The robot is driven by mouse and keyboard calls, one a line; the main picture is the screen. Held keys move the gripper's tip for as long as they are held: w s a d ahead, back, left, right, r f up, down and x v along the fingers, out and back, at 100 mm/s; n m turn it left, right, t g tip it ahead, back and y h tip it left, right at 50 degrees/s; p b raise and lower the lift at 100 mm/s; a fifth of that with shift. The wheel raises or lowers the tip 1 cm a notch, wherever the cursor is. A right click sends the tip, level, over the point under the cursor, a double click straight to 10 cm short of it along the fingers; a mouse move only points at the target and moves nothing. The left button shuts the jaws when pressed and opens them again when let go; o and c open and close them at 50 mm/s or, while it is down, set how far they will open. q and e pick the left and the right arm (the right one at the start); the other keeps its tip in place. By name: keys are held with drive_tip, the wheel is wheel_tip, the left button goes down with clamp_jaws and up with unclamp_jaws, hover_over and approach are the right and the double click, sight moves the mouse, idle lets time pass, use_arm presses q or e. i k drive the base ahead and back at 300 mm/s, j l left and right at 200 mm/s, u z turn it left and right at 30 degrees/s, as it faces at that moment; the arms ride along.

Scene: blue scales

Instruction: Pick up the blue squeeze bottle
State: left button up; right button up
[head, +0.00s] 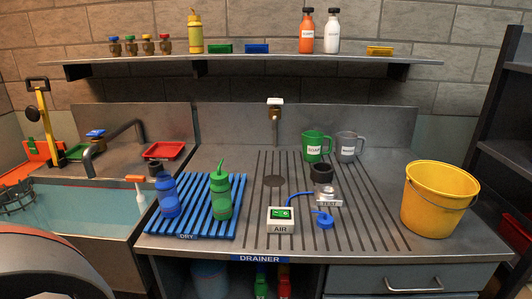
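The blue squeeze bottle (168,197) stands upright on the left part of a blue slatted rack (205,228) marked DRY, on the metal counter. A dark, short cylinder shape shows at or just behind its top; I cannot tell whether it is part of the bottle. A green squeeze bottle (221,197) with a thin nozzle stands to its right on the same rack, with a gap between them. Neither of my grippers shows in the head view, and nothing is seen touching the blue bottle.
A water-filled sink (85,205) lies left of the rack; an orange-topped white pump (138,190) stands at its edge. The AIR box (281,221) sits right of the rack. Mugs (317,146) and a yellow bucket (438,200) stand farther right. A shelf (280,60) hangs above.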

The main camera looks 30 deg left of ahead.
sight(165, 185)
drive_tip(key=u, duration=1.8)
drive_tip(key=k+j+z, duration=0.1)
drive_tip(key=z, duration=0.3)
